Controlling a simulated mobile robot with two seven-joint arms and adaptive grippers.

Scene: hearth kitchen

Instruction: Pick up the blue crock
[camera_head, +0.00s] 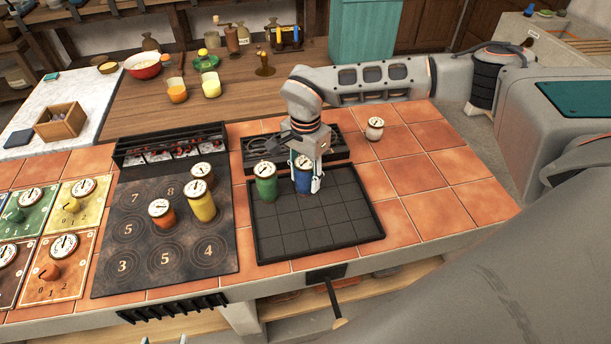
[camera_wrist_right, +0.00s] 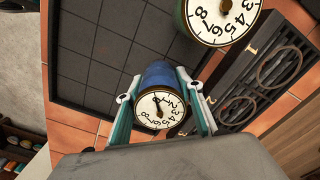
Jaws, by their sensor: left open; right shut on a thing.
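The blue crock (camera_head: 302,180), with a white dial on top, stands upright at the back of the black gridded tray (camera_head: 310,249). My right gripper (camera_head: 308,185) reaches down over it and is shut on it. In the right wrist view the crock (camera_wrist_right: 160,75) sits between the two fingers (camera_wrist_right: 161,105), its dial facing the camera. I cannot tell whether its base touches the tray. My left gripper (camera_head: 164,341) shows only as two spread fingertips at the bottom edge of the head view, empty and away from the crock.
A green crock (camera_head: 266,184) stands just left of the blue one. Yellow crocks (camera_head: 200,203) and an orange crock (camera_head: 162,216) stand on the numbered hob (camera_head: 140,262). A small pale crock (camera_head: 375,129) stands behind right. The tiles right of the tray are clear.

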